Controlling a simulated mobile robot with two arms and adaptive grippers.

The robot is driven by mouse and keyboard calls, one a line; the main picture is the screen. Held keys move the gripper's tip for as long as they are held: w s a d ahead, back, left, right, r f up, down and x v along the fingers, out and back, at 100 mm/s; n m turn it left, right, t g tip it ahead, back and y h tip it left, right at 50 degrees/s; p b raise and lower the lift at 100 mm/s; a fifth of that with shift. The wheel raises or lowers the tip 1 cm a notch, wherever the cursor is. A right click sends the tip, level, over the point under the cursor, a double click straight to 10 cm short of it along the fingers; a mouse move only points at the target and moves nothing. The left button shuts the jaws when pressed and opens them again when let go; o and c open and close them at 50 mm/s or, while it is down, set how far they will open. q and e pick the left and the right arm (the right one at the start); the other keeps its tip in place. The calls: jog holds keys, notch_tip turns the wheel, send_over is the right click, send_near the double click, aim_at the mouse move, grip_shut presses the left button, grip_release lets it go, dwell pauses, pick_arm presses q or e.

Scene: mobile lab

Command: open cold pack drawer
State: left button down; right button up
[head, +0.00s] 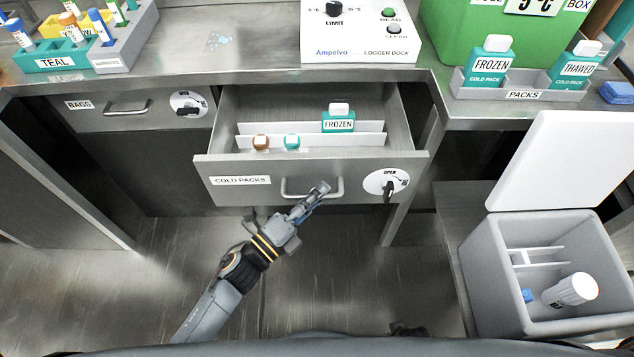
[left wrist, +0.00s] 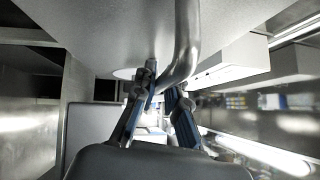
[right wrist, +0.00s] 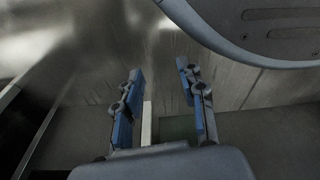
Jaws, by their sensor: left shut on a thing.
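The cold pack drawer (head: 315,178), labelled COLD PACKS, is pulled out from under the counter. Inside it stand a teal FROZEN cold pack (head: 338,120), two small capped items, one brown (head: 261,142) and one teal (head: 292,142), and white dividers. My left gripper (head: 318,192) is shut on the drawer's bar handle (head: 292,194), near its right end. The handle also shows between the fingers in the left wrist view (left wrist: 184,55). A round dial marked OPEN (head: 386,183) is on the drawer front. My right gripper (right wrist: 160,90) is open and empty above the floor.
A shut BAGS drawer (head: 125,115) is at left. A PACKS rack (head: 520,95) with FROZEN and THAWED packs stands on the counter at right. Below it an open grey cooler box (head: 480,262) with a raised white lid (head: 560,165) holds a white-capped bottle (head: 572,290).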

pick_arm(q)
jog(key=shift+s, duration=0.8)
pick_arm(e)
jog(key=shift+s+f, duration=0.35)
jog(key=shift+s, duration=0.25)
pick_arm(q)
jog(key=c, duration=1.4)
grip_release()
jog(key=shift+o, duration=0.2)
pick_arm(e)
jog(key=shift+w+r, duration=0.1)
pick_arm(q)
jog(key=v, duration=1.2)
jog(key=shift+f, duration=0.1)
